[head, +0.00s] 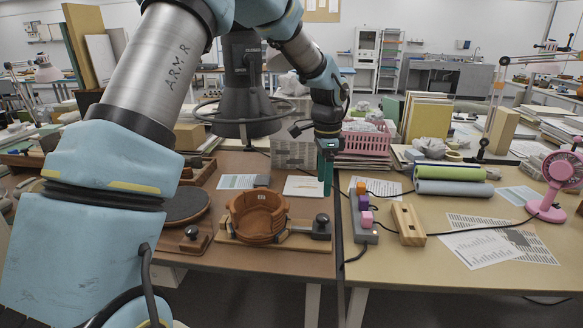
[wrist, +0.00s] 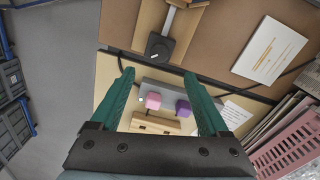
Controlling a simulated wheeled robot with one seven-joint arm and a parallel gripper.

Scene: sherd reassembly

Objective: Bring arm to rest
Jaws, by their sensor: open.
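My gripper (head: 325,172) hangs from my raised arm above the seam between two tables, with green fingers pointing down. In the wrist view my gripper (wrist: 158,85) has its two green fingers spread apart with nothing between them. Below it in that view are a grey power strip (wrist: 168,91) with pink and purple plugs, and a wooden block with slots (wrist: 155,124). A reddish-brown round vessel (head: 258,215) sits in a wooden holder (head: 290,241) on the left table, apart from my gripper.
A dark round turntable (head: 185,206) lies left of the vessel. Right of the gripper stand the power strip (head: 362,215), slotted wooden block (head: 408,224), rolled mats (head: 452,180) and a pink fan (head: 559,180). A pink crate (head: 365,140) is behind.

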